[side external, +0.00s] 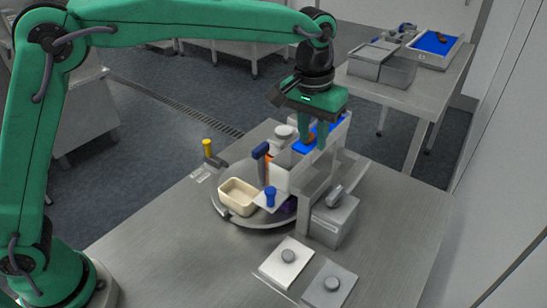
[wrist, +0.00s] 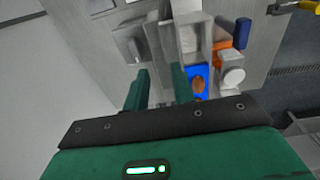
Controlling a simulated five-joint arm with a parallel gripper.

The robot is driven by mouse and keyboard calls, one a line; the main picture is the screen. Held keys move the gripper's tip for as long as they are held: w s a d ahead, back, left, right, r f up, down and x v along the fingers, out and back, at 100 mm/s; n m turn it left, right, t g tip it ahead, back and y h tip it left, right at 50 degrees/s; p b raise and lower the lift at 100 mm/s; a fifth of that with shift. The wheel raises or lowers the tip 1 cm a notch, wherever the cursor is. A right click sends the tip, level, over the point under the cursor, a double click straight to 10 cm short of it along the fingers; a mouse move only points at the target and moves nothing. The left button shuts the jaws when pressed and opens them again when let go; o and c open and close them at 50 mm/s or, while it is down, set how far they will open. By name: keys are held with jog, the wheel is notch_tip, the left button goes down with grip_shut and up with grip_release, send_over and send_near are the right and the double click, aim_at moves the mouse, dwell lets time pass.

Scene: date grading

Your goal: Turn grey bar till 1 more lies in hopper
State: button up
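A short grey bar (side external: 335,194) sits tilted by the top of a grey box (side external: 335,220), right of the white trough. The white trough (side external: 282,177), which may be the hopper, stands on a round plate; its inside is hidden from the side. A brown date (wrist: 199,86) lies on the blue surface (wrist: 204,71) just right of the right finger.
A cream tray (side external: 238,208) is on the turntable's left. The left of the table is clear.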

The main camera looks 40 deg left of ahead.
send_over(335, 191)
jog(key=shift+g, duration=0.4)
notch_tip(335, 191, down, 5)
jog(key=shift+d+r, duration=0.1)
jog(key=shift+r, duration=0.1)
jog(key=shift+f, duration=0.15)
jog(key=shift+f, duration=3.75)
grip_shut()
